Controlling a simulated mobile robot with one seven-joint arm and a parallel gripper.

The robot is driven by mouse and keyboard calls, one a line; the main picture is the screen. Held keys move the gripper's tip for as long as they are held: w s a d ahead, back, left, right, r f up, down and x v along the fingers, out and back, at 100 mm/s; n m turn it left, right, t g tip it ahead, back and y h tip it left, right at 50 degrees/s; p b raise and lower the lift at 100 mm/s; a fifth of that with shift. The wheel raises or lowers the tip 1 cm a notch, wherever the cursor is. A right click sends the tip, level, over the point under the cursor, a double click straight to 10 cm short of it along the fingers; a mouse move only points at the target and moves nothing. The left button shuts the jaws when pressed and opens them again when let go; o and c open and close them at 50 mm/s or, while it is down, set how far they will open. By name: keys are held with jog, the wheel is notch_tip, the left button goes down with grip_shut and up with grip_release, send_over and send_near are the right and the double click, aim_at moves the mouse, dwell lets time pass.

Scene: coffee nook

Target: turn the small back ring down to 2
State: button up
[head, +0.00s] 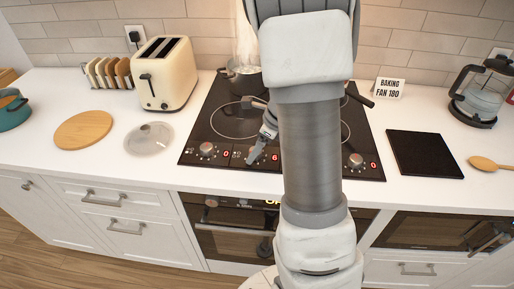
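The black cooktop (205,125) is set in the white counter, partly hidden by my arm. A steaming pot (241,75) stands on its back ring, cut off on the right by my arm. Along the front edge, a knob (207,150) at left has a red 0. A red 6 (275,157) shows near the middle, just right of my gripper (254,157). A knob (356,160) at right has a red 0. My gripper points down at the control beside the 6; contact and finger opening are unclear. The control there is mostly hidden.
A dark handle (359,97) sticks out right of my arm. Cream toaster (163,75), glass lid (149,138) and wooden board (84,130) are left. A sign (389,88) reads "BAKING FAN 180"; a black slab (424,154) and glass kettle (481,95) are right.

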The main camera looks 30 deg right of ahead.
grip_shut()
